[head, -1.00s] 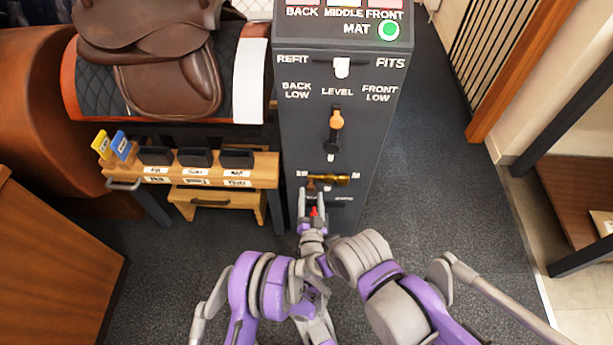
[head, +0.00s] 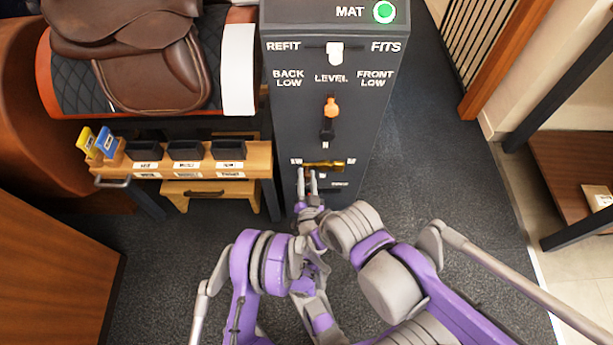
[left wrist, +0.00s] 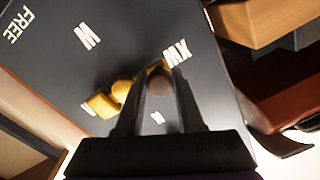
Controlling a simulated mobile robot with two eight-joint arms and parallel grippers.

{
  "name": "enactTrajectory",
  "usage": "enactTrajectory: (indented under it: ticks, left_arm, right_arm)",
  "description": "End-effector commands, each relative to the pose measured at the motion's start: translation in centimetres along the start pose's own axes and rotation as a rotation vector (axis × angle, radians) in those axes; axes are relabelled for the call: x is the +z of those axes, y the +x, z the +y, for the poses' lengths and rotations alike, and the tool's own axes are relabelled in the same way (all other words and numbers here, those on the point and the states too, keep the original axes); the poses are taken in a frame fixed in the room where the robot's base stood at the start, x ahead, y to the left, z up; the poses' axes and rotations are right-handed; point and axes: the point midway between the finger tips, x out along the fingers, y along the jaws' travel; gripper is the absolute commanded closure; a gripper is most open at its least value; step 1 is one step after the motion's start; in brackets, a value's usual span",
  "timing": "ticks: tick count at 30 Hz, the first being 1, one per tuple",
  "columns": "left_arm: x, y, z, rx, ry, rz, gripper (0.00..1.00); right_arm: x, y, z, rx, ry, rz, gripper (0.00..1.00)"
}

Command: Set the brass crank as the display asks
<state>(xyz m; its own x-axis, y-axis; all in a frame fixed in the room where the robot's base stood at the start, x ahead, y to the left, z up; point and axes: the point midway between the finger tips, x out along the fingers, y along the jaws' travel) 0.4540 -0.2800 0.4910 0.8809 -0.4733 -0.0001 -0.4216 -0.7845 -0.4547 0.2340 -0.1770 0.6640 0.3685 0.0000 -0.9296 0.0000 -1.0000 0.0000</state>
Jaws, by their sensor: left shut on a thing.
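In the left wrist view the crank (left wrist: 103,103) has a brown knob (left wrist: 160,82) between my fingers. My left gripper (head: 307,174) is shut on that knob; in the wrist view its two dark fingers (left wrist: 158,88) stand on either side of it. A green light (head: 384,12) shows beside MAT; the display above is out of frame. My right gripper is not in view.
Above the crank are an orange-knobbed LEVEL lever (head: 331,107) and a white REFIT/FITS switch (head: 335,52). A wooden bench (head: 262,160) with dark bins and coloured tags stands left, below a brown saddle (head: 150,65). Dark carpet (head: 430,150) is open to the right.

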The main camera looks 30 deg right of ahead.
Motion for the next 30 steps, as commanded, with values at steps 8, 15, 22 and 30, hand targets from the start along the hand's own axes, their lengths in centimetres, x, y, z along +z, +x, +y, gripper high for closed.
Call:
enactTrajectory:
  ticks: [8, 15, 22, 30]
  left_arm:
    - [0.01, 0.03, -0.08, -0.002, 0.0, 0.0, 1.0]
    - [0.01, 0.05, -0.11, -0.003, 0.0, 0.0, 1.0]
    - [0.01, 0.07, -0.14, -0.003, 0.001, 0.0, 1.0]
    - [0.01, 0.08, -0.17, -0.004, 0.001, 0.0, 1.0]
  right_arm:
    - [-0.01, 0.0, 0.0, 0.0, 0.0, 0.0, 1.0]
    - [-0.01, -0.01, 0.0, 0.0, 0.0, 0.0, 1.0]
    - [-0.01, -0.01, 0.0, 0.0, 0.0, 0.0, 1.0]
    - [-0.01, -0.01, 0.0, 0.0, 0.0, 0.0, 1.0]
